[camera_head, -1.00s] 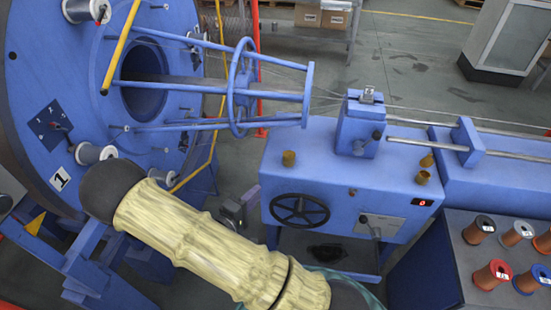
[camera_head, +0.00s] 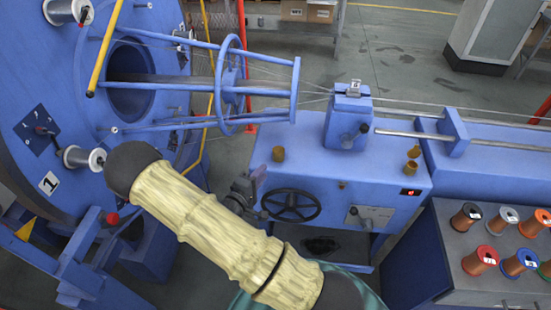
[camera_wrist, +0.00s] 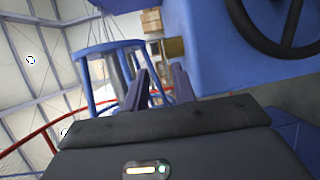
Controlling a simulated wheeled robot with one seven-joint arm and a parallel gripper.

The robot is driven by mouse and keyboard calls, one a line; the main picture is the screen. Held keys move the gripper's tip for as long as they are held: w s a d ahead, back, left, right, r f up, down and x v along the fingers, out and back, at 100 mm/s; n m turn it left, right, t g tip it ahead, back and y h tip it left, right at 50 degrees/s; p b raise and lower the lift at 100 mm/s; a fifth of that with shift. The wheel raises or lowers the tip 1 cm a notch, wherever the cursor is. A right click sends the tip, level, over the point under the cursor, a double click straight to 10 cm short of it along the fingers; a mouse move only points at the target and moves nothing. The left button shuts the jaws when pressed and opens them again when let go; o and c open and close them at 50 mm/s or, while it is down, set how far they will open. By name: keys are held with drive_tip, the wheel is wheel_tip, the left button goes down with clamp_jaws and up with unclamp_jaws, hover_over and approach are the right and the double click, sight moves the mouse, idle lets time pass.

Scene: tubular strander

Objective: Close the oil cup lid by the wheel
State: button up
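A brass oil cup (camera_head: 278,154) stands on the blue machine's top near its front edge, above the black handwheel (camera_head: 291,206). The position of its lid is too small to make out. In the wrist view the brass cup (camera_wrist: 174,47) sticks out from the blue housing just beyond my fingertips, with the handwheel (camera_wrist: 275,28) at upper right. My gripper (camera_head: 257,178) is left of the wheel, in front of and below the cup, apart from it. In the wrist view my gripper's two fingers (camera_wrist: 160,74) stand apart with nothing between them.
Two brass pieces (camera_head: 412,160) show further right on the machine top. A block with a lever (camera_head: 348,118) stands between. The blue strander cage (camera_head: 230,85) and a yellow bar (camera_head: 106,45) lie to the left. Wire spools (camera_head: 480,259) stand at lower right.

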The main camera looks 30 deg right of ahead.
sight(277, 157)
drive_tip(key=p+x, duration=0.1)
drive_tip(key=x, duration=0.7)
drive_tip(key=shift+w+d, duration=0.1)
drive_tip(key=shift+d, duration=0.1)
clamp_jaws()
